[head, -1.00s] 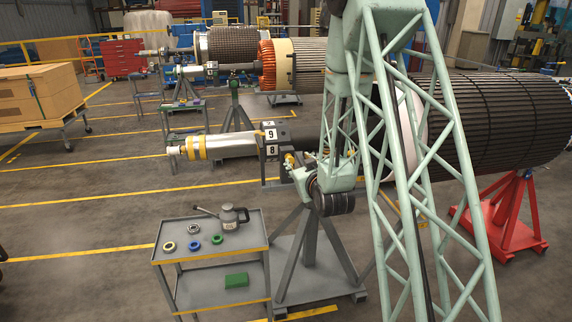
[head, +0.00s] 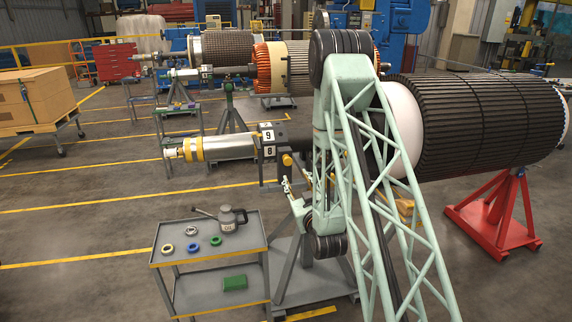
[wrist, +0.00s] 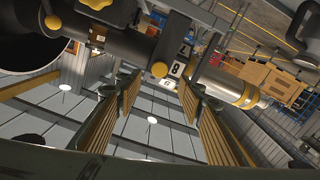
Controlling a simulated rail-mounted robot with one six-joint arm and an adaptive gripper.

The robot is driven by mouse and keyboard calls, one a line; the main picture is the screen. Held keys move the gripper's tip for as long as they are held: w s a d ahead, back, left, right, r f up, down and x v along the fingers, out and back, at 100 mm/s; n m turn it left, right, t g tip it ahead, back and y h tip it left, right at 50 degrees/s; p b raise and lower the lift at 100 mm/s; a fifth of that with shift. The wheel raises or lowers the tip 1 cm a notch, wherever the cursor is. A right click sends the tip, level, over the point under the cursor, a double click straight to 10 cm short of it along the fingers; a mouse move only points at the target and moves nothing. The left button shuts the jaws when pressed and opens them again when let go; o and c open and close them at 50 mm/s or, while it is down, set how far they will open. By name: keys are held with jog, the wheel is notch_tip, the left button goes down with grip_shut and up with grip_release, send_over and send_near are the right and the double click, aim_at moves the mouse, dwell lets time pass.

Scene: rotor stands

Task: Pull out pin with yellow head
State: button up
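The pin's round yellow head (head: 287,160) shows in the head view on the stand, just below the number plates and beside the shaft. A round yellow head also shows in the wrist view (wrist: 160,69), beside the plate marked 8. My gripper (wrist: 162,82) is open. Its two ribbed fingers stand wide apart, and the yellow head appears in the gap near the fingertips, with no visible contact. How far the head is in depth I cannot tell. The pin's shank is hidden. In the head view my arm and wrist stand right beside the stand, and the fingers are small there.
The shaft (head: 225,147) runs left from the big rotor (head: 480,125). A lobed yellow knob (wrist: 96,5) is at the wrist view's top edge. A cart (head: 210,260) with rings and an oil can (head: 231,219) stands at front left.

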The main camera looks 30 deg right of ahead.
aim_at(288, 163)
jog(key=shift+w, duration=0.15)
dwell(0.3)
jog(key=shift+x, duration=6.75)
jog(key=c, duration=1.2)
jog(key=shift+b+v, duration=1.45)
jog(key=shift+v, duration=0.35)
jog(key=shift+f, duration=0.15)
jog(key=o, duration=1.2)
